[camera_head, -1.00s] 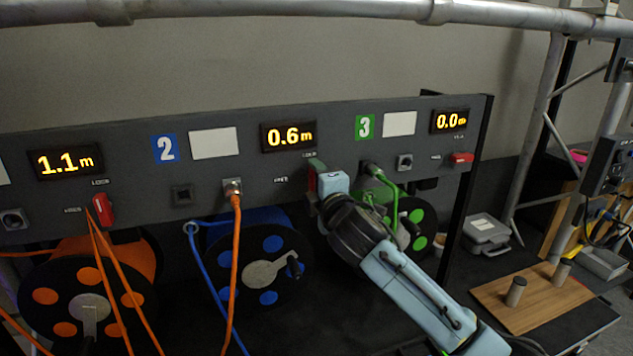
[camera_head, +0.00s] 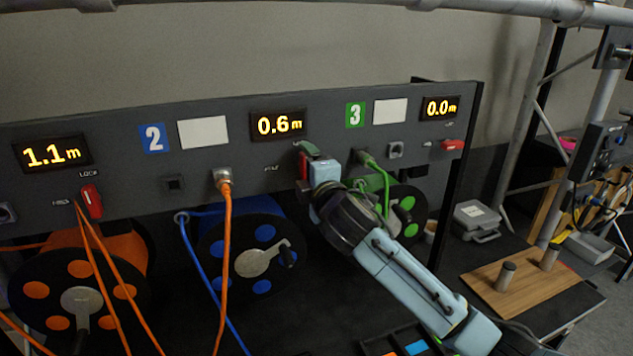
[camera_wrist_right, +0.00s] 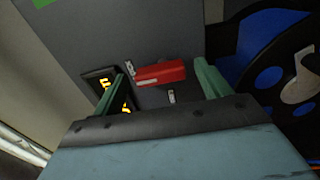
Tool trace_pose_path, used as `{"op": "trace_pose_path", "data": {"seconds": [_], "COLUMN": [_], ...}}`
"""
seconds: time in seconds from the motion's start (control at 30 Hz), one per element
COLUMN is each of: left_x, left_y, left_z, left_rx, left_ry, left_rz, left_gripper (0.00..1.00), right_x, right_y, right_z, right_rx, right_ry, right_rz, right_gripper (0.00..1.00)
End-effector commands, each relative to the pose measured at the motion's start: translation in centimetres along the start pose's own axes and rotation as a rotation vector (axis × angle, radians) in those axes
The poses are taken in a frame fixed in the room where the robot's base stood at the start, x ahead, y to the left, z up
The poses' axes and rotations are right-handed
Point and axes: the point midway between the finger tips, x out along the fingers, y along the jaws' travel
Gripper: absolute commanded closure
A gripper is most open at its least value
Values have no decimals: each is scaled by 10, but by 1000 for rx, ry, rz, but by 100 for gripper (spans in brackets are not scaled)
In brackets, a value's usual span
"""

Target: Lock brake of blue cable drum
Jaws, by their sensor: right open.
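The blue cable drum (camera_head: 215,252) stands below the panel, with a grey crank on its face and blue cable leading off left. Its red brake lever (camera_head: 303,172) is mostly hidden by my right gripper (camera_head: 306,156) in the head view. In the right wrist view the red lever (camera_wrist_right: 160,73) lies between the two green fingers of my right gripper (camera_wrist_right: 161,72). The fingers are open, with visible gaps on both sides of the lever. One end of the lever is beside the small white label nearer the display. The other label is off its side. My left gripper is out of view.
The grey panel (camera_head: 120,185) carries displays; the one above the blue drum (camera_head: 278,124) reads 0.6 m. An orange cable (camera_head: 226,250) hangs in front of the blue drum. The orange drum (camera_head: 40,265) is left, the green drum (camera_head: 412,225) right, partly behind my arm.

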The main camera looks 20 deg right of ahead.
Motion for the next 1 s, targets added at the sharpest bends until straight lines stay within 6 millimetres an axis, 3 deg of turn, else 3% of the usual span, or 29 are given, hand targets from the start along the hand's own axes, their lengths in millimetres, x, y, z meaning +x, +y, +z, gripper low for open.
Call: {"op": "trace_pose_path", "data": {"seconds": [0.17, 0.6, 0.8, 1.0], "left_x": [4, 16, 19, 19], "left_y": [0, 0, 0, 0], "left_z": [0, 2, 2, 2], "left_rx": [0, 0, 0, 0], "left_ry": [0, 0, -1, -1], "left_rz": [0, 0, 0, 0], "left_gripper": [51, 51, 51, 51], "right_x": [-22, -104, -126, -131], "right_y": [-2, -2, -1, 0], "right_z": [0, 0, 0, 0], "right_rx": [-1, 1, 1, 1], "right_ry": [1, 1, 1, 0], "right_rz": [0, -1, -1, -1], "right_gripper": [24, 24, 24, 24]}}
